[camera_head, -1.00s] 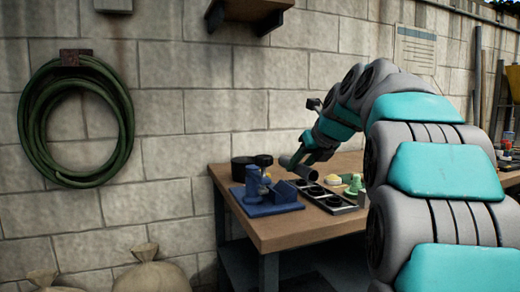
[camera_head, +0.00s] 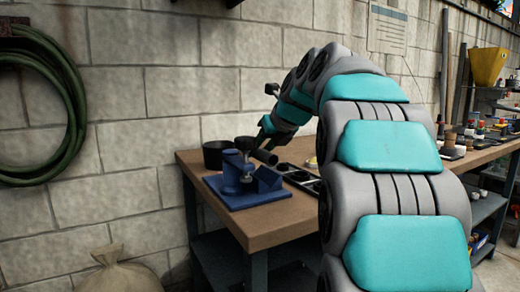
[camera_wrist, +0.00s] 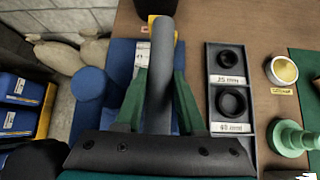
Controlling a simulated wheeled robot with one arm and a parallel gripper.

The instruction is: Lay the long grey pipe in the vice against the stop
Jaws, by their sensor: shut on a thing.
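My gripper (camera_wrist: 158,100) has two green fingers shut on the long grey pipe (camera_wrist: 162,70). In the wrist view the pipe lies lengthwise between the fingers, its far end toward the top of the picture. The blue vice (camera_head: 247,190) stands on the left part of the bench; parts of it show under and left of the pipe in the wrist view (camera_wrist: 90,88). The stop is not clearly seen.
A tray (camera_wrist: 230,142) with black rings, marked 25 mm and 40 mm, lies right of the pipe. A yellow-topped tin (camera_wrist: 281,70) and a pale green fitting (camera_wrist: 290,138) stand farther right. A black pot (camera_head: 216,153) stands behind the vice. Sacks (camera_head: 122,272) lie on the floor.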

